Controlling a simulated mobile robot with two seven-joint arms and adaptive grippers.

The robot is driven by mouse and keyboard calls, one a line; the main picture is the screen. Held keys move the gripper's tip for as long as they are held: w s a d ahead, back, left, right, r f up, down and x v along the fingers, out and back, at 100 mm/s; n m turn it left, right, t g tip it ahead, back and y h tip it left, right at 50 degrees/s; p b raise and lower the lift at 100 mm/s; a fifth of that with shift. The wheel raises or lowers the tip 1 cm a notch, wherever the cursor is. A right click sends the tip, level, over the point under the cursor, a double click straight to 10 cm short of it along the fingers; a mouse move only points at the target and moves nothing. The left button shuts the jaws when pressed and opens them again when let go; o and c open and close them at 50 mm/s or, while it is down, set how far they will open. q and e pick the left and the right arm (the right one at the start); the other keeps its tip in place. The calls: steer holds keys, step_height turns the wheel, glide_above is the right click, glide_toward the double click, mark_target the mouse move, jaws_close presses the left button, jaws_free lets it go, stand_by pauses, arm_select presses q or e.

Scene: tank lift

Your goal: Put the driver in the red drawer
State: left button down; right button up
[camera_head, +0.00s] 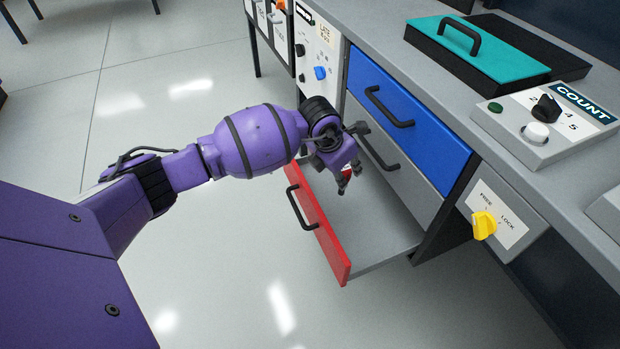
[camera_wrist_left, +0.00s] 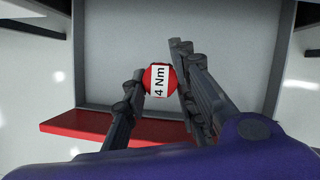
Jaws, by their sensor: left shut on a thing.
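The red drawer (camera_head: 318,226) is the lowest one and stands pulled open, its grey inside showing. In the left wrist view its red front (camera_wrist_left: 78,126) runs along the bottom and its grey floor (camera_wrist_left: 225,50) lies behind. My left gripper (camera_head: 345,182) is over the open drawer. It is shut on the driver (camera_wrist_left: 160,79), whose red end carries a white "4 Nm" label. In the head view the driver is mostly hidden by the fingers. I cannot tell how high it is above the drawer floor. My right gripper is not in view.
Above it are a closed blue drawer (camera_head: 405,120) and a grey drawer (camera_head: 398,180). A yellow FREE/LOCK knob (camera_head: 484,225) sits to the right. On the bench are a teal-lidded case (camera_head: 480,50) and a COUNT box (camera_head: 550,125). Open floor lies at the left.

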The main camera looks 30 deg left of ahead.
arm_select(q)
steer(key=shift+w+a+f, duration=0.5)
steer(key=shift+w+f, duration=0.15)
steer(key=shift+f, duration=0.15)
step_height(320, 180, down, 3)
steer(key=shift+a+f+b, duration=0.1)
steer(key=shift+f+b, duration=0.05)
steer(key=shift+b, duration=0.4)
steer(key=shift+f, duration=0.1)
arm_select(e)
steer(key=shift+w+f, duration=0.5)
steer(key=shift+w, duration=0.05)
arm_select(q)
steer(key=c, duration=1.4)
jaws_free()
steer(key=shift+c, duration=0.2)
steer(key=shift+o, duration=0.2)
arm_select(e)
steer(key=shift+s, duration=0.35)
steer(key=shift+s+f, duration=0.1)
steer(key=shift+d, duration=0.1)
